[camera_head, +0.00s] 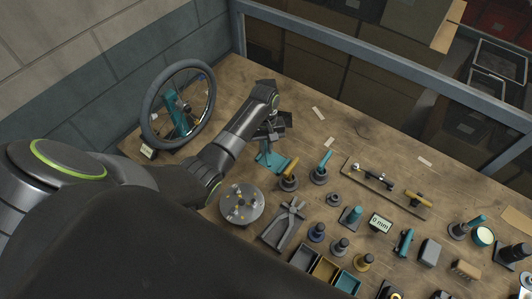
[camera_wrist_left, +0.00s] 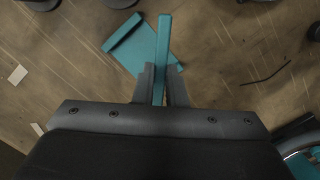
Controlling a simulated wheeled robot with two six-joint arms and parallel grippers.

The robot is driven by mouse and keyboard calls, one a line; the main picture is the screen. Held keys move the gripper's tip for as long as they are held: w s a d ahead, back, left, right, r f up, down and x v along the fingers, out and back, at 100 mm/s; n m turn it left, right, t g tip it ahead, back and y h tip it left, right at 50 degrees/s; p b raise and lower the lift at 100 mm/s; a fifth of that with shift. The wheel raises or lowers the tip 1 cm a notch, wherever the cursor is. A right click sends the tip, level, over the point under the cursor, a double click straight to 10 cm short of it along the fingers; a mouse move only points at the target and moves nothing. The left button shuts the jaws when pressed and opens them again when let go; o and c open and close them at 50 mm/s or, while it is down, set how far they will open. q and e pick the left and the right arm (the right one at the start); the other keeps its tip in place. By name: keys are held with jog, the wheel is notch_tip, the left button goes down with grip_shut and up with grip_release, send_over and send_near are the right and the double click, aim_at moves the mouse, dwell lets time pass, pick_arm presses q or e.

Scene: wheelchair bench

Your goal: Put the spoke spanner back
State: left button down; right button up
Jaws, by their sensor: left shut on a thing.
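My left gripper (camera_head: 268,136) is shut on a slim teal bar, which I take to be the spoke spanner (camera_wrist_left: 163,42). In the left wrist view the bar sticks out forward from between the fingers (camera_wrist_left: 159,88). A flat teal plate with a raised edge (camera_wrist_left: 129,46) lies just below and beside the bar. In the head view the teal plate (camera_head: 276,163) is on the bench under the gripper. I cannot tell whether bar and plate touch. The fingers hide part of the bar. My right gripper is not in view.
A spoked wheel (camera_head: 152,123) on a teal stand is left of the gripper. The bench behind the gripper holds small white labels (camera_head: 319,113) and bare wood.

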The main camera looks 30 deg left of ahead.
aim_at(266, 149)
pick_arm(q)
jog(key=shift+f, duration=2.05)
jog(key=shift+f, duration=0.4)
jog(key=c, duration=1.5)
grip_release()
jog(key=shift+r, duration=0.25)
jog(key=r, duration=0.4)
jog(key=w+r+b, duration=0.1)
jog(key=r, duration=0.3)
jog(key=a+r, duration=0.1)
jog(key=r, duration=0.3)
jog(key=shift+w+r+b, duration=0.15)
jog(key=shift+w+b, duration=0.05)
jog(key=shift+b, duration=0.1)
jog(key=shift+s, duration=0.1)
